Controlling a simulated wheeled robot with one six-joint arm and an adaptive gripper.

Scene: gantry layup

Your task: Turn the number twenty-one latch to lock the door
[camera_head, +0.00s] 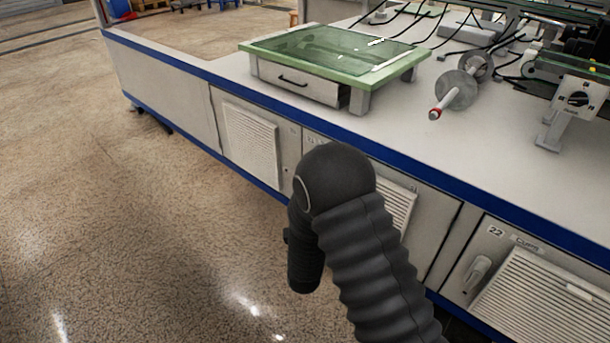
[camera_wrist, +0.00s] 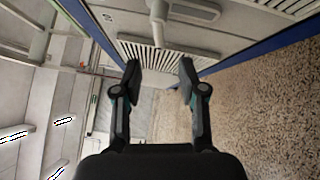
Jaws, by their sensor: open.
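My gripper (camera_wrist: 158,78) shows in the wrist view with its two fingers apart and nothing between them. A pale latch handle (camera_wrist: 158,32) lies ahead of the fingertips, roughly in line with the gap, on a grey door (camera_wrist: 118,22) with a slatted vent. I see no contact between fingers and handle. No number is readable in the wrist view. In the head view, my arm covers much of the middle cabinet door (camera_head: 436,207), including any latch there. Part of its vent (camera_head: 400,211) shows to the right of my arm. My gripper is hidden in the head view.
Another vented door (camera_head: 250,140) is to the left. The blue-edged worktop (camera_head: 230,75) carries a green-framed glass box (camera_head: 335,50) and machinery. Speckled floor (camera_head: 120,220) is open at left.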

